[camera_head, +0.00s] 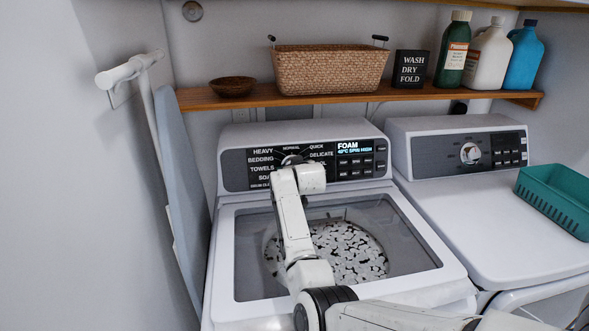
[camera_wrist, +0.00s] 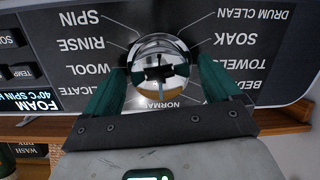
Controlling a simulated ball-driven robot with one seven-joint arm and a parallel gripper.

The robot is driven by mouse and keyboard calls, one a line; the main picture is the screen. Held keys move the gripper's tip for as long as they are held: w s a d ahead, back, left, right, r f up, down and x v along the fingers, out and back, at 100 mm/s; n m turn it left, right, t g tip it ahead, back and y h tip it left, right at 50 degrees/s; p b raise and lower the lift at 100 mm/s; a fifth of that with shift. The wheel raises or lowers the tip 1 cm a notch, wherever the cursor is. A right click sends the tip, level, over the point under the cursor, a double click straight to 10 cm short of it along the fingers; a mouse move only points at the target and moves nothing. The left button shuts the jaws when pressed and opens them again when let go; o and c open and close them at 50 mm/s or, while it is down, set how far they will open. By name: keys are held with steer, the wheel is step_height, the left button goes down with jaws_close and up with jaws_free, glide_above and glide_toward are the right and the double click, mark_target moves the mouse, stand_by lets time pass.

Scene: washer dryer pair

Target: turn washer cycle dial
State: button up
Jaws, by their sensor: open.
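The washer (camera_head: 225,222) stands on the left with its glass lid shut. Its dark control panel (camera_head: 234,170) carries cycle labels and a display reading "FOAM". The round chrome cycle dial (camera_wrist: 160,50) shows in the upside-down wrist view, ringed by labels such as RINSE, WOOL, NORMAL and SOAK. My gripper (camera_wrist: 162,72) is open, its two green fingers on either side of the dial's lower part in that view. I cannot tell whether they touch it. In the head view my wrist covers most of the dial and hides the fingers.
A dryer (camera_head: 480,215) with its own knob stands to the right, a teal basket (camera_head: 555,200) on top. A wooden shelf (camera_head: 345,96) above holds a wicker basket (camera_head: 330,70), a bowl, a sign and bottles. An ironing board (camera_head: 172,160) leans at left.

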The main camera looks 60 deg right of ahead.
steer(key=shift+c, duration=0.3)
steer(key=c, duration=1)
steer(key=shift+m, duration=0.4)
steer(key=m+b, duration=0.2)
steer(key=m, duration=0.2)
steer(key=shift+t, duration=0.3)
steer(key=m+t+b, duration=0.1)
steer(key=m, duration=0.5)
steer(key=shift+s+f, duration=0.1)
steer(key=m, duration=0.6)
steer(key=shift+m+t+p, duration=0.3)
steer(key=shift+p, duration=0.05)
steer(key=m+h+p, duration=0.1)
steer(key=m, duration=0.4)
steer(key=shift+f+m, duration=0.15)
steer(key=shift+m, duration=0.15)
steer(key=shift+p, duration=0.3)
